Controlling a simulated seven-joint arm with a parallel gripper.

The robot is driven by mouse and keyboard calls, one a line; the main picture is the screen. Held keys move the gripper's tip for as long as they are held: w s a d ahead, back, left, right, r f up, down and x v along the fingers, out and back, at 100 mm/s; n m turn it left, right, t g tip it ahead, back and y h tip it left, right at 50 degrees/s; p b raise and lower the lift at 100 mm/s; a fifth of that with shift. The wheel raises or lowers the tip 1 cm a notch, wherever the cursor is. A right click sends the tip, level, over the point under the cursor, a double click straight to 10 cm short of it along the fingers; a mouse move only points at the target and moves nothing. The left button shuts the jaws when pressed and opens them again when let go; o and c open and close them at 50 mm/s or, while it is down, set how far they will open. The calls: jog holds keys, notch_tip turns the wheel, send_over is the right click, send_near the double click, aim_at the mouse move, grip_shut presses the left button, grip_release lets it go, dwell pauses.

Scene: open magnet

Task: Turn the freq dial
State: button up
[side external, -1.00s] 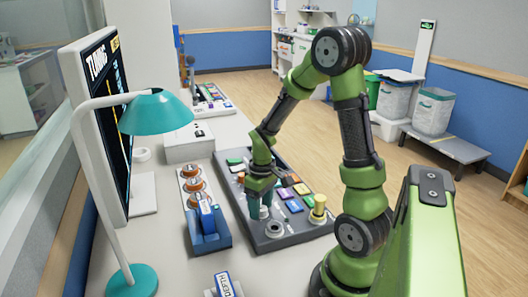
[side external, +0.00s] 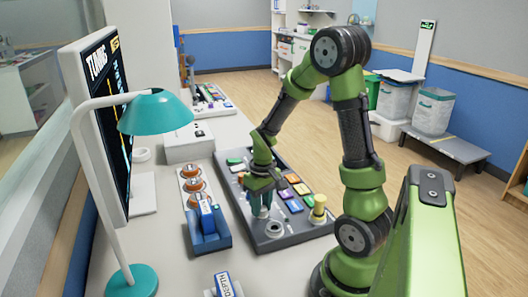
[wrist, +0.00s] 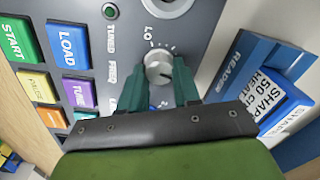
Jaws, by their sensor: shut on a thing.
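The freq dial (wrist: 159,68) is a round silver knob on the grey control panel (wrist: 200,45), with a scale marked LO beside it. My gripper (wrist: 160,82) has one green finger on each side of the knob, shut on it. In the side external view my gripper (side external: 261,212) points down at the near-left part of the panel (side external: 272,243), and its fingers hide the dial there. The panel's label by the dial is sideways and partly readable.
Coloured buttons, such as the blue LOAD button (wrist: 68,46), lie left of the dial. A blue reader (wrist: 245,62) with a labelled block stands to its right. A teal lamp (side external: 155,112) and a screen (side external: 95,110) stand at the left. A yellow-topped knob (side external: 319,208) stands on the panel.

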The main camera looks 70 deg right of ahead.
aim_at(264, 206)
jog(key=shift+m, duration=1.5)
jog(key=o, duration=1.1)
jog(key=shift+c, duration=0.2)
jog(key=shift+r, duration=0.1)
notch_tip(264, 206, up, 17)
jog(key=shift+s+d, duration=0.25)
jog(key=shift+d, duration=0.05)
